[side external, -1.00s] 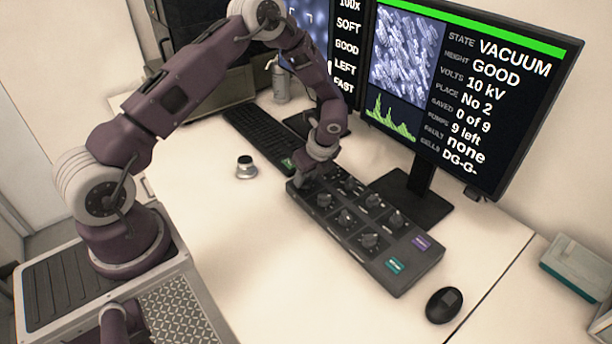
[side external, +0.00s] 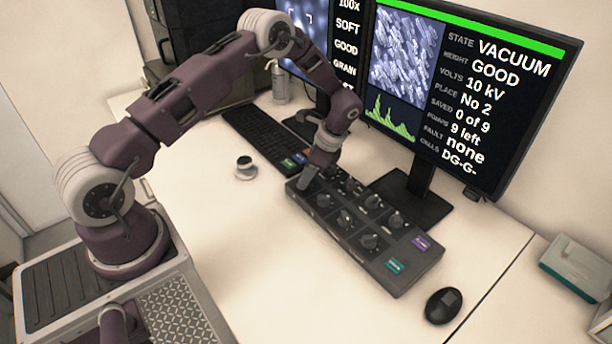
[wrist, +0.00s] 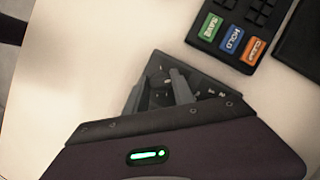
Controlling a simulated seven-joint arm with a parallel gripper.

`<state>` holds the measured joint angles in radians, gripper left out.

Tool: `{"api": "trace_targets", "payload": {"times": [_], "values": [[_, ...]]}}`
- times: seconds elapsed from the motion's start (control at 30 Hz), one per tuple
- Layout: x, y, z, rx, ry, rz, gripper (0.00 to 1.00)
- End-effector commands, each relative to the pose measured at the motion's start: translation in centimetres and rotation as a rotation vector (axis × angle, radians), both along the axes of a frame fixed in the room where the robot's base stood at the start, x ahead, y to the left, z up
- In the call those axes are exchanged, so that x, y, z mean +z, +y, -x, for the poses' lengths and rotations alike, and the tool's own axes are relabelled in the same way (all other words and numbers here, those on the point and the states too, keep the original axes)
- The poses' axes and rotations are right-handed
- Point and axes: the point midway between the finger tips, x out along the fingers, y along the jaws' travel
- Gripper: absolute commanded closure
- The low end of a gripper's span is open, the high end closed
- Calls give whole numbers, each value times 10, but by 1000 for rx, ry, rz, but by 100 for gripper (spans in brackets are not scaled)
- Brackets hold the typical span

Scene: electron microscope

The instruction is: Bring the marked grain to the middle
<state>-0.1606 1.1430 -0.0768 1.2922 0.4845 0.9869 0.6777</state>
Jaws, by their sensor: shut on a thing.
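My gripper (side external: 305,182) points down at the far left corner of the dark control panel (side external: 397,282), shut on a knob there. The knob is hidden by the fingers. In the wrist view the fingers (wrist: 168,92) reach over the panel (wrist: 203,82). The left monitor (side external: 293,25) is partly hidden by my arm; it shows a blurry bluish picture with white corner marks, and the words 100x, SOFT, GOOD and GRAIN. The grain itself is too small to make out. The right monitor (side external: 407,55) shows a grey grain picture, VACUUM GOOD and 0 of 9 saved.
Several other knobs (side external: 369,241) sit close together on the panel. A keyboard (side external: 258,140) lies behind it, with coloured SAVE, HOLD and CLEAR keys (wrist: 232,41). The front desk is clear.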

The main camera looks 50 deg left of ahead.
Motion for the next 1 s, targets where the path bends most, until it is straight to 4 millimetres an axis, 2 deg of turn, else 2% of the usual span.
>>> {"api": "trace_targets", "payload": {"times": [0.3, 0.77, 0.8, 0.9, 1.0], "values": [[0, 0, -1, 88, -2, 1, 100], [0, 0, -1, 99, -3, 2, 100], [0, 0, -1, 99, -2, 1, 64], [0, 0, -1, 98, -2, 1, 49], [0, 0, -1, 98, -1, 0, 49]]}}
